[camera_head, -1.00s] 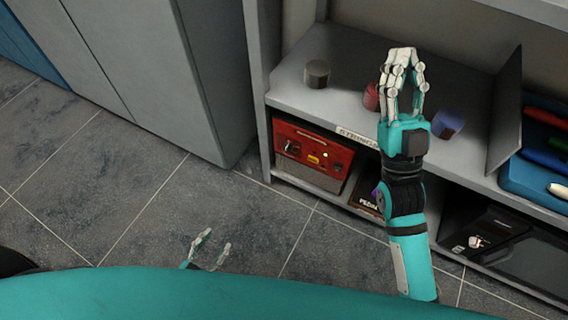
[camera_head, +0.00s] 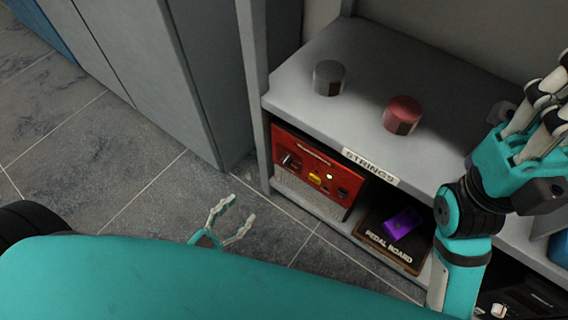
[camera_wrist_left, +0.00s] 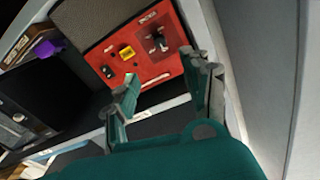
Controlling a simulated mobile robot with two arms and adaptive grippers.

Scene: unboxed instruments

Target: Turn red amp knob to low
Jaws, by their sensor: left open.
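The red amp (camera_head: 305,150) sits on the lower shelf, its red panel facing out above a grey grille. A black knob (camera_head: 292,161) is at the panel's left end; it also shows in the left wrist view (camera_wrist_left: 158,43), where the amp looks upside down. A yellow switch (camera_head: 314,177) and a small dark control sit further right. My left gripper (camera_head: 238,210) is open and empty, in front of the amp and apart from it. In the left wrist view its fingers (camera_wrist_left: 164,71) spread below the panel. My right gripper (camera_head: 548,105) is raised at the right edge, partly cut off.
A grey cylinder (camera_head: 330,78) and a red cylinder (camera_head: 402,115) stand on the upper shelf (camera_head: 370,60). A pedal board (camera_head: 392,238) with a purple pedal (camera_head: 403,223) lies right of the amp. A grey cabinet (camera_head: 150,60) stands at left. The floor before the shelf is clear.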

